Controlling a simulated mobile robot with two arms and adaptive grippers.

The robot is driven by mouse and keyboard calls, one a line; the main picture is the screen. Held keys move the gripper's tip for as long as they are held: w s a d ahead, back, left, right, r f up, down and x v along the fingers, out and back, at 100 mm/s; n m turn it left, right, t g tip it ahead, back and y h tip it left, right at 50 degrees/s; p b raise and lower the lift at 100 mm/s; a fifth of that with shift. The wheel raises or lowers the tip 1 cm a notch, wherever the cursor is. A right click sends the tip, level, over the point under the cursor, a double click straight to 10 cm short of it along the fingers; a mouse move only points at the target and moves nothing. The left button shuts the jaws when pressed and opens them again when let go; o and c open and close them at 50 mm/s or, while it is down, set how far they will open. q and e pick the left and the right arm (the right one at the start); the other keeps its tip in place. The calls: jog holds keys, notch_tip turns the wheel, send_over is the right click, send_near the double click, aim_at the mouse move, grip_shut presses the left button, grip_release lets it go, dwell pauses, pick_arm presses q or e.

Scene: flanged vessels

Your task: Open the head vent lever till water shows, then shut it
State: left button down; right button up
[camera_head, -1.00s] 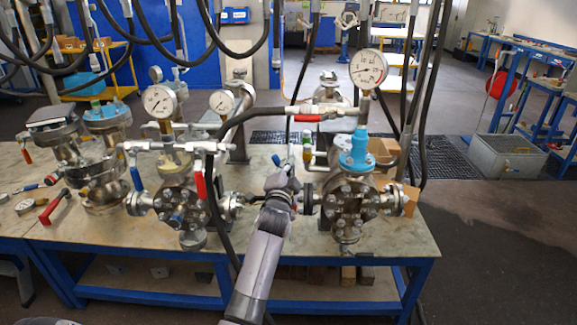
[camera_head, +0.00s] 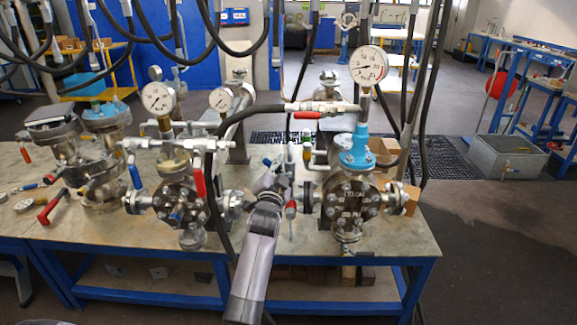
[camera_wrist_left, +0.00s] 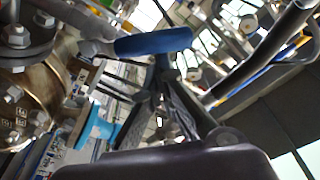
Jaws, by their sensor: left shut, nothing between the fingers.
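My left gripper (camera_head: 274,172) is in front of the space between the two middle flanged vessels, pointing away from me. In the left wrist view its dark fingers (camera_wrist_left: 163,75) come together with nothing between them. A blue lever handle (camera_wrist_left: 153,42) lies across that view just beyond the fingertips; I cannot tell whether they touch. The right vessel (camera_head: 350,200) has a blue cap (camera_head: 359,152). A small green part (camera_head: 307,138) stands at its upper left. Which lever is the head vent is not clear, and no water shows. My right gripper is not in view.
A red lever (camera_head: 306,115) sits on the pipe above the right vessel, near a dial gauge (camera_head: 369,65). The left vessel (camera_head: 180,200) carries red and blue levers. Black hoses hang around both. The bench (camera_head: 400,240) is bare at its front right.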

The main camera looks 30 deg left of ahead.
pick_arm(q)
jog(key=shift+s+a+f+n+g+y+b, duration=0.1)
jog(key=shift+s+a+f+n+y+b, duration=0.4)
jog(key=shift+n, duration=1.05)
jog(key=shift+s+a+f+n+g+y+b, duration=0.2)
jog(key=shift+a+f+n, duration=0.5)
jog(key=shift+n, duration=0.8)
jog(key=shift+s+a+f+n+y+b, duration=0.4)
jog(key=shift+f+n, duration=0.25)
jog(key=shift+n, duration=0.9)
jog(key=shift+a, duration=0.1)
